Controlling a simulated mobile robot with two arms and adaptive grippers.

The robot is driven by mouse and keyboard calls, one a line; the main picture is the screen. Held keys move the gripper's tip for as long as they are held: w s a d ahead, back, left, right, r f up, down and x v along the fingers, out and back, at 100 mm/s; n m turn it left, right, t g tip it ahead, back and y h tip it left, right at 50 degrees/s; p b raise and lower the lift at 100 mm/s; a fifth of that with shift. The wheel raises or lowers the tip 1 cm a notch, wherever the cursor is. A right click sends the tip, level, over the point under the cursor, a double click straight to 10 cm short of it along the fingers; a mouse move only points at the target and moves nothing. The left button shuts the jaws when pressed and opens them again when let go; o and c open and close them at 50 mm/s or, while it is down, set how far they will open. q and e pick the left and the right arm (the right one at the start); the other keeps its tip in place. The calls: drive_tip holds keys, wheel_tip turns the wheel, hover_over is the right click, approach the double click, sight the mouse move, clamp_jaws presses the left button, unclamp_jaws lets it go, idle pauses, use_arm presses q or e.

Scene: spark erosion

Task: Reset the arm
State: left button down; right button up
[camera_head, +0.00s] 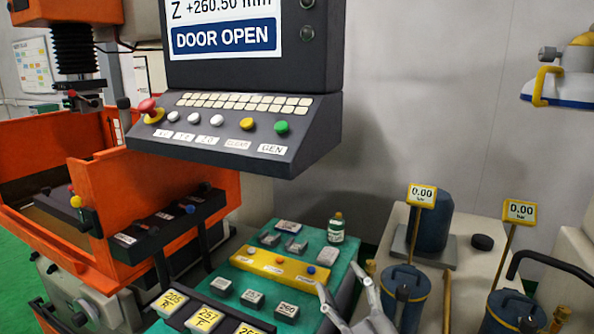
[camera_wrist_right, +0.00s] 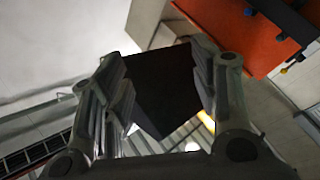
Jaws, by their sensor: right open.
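My right gripper (camera_head: 340,280) shows at the bottom of the head view, beside the right edge of the green work surface (camera_head: 340,262). Its grey fingers are apart and nothing is seen held. In the right wrist view the fingers of this gripper (camera_wrist_right: 158,85) stand open to the left and right. A dark shape (camera_wrist_right: 165,90) shows between them, and I cannot tell whether it is only background. My left gripper is not in view.
A control console (camera_head: 240,130) reading "DOOR OPEN" overhangs the middle. An orange machine tank (camera_head: 110,190) stands left. The green surface holds a yellow block (camera_head: 265,262), several labelled grey blocks and a small bottle (camera_head: 336,228). Blue canisters (camera_head: 405,285) with gauges stand at right.

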drive_tip(key=s+d+f+m+g+h, duration=0.4)
drive_tip(key=s+d+f, duration=0.1)
drive_tip(key=f, duration=0.5)
drive_tip(key=s+d+f+m+g+h, duration=0.35)
drive_tip(key=s+d+f, duration=0.2)
drive_tip(key=f, duration=0.35)
drive_tip(key=s+d+f+m+g, duration=0.1)
drive_tip(key=s+f+g, duration=0.35)
drive_tip(key=s, duration=0.45)
drive_tip(key=s+f+g, duration=0.4)
drive_tip(key=s+f, duration=0.1)
drive_tip(key=s, duration=0.5)
wheel_tip(320, 180, down, 27)
drive_tip(key=s+g, duration=0.1)
drive_tip(key=s, duration=0.1)
drive_tip(key=s+d+f+g, duration=0.1)
drive_tip(key=s+d+f, duration=0.2)
drive_tip(key=s+f, duration=1.2)
drive_tip(key=shift+s+g+y, duration=0.3)
drive_tip(key=shift+s+y, duration=0.05)
drive_tip(key=shift+s, duration=0.15)
drive_tip(key=shift+d, duration=0.1)
drive_tip(key=shift+c, duration=0.2)
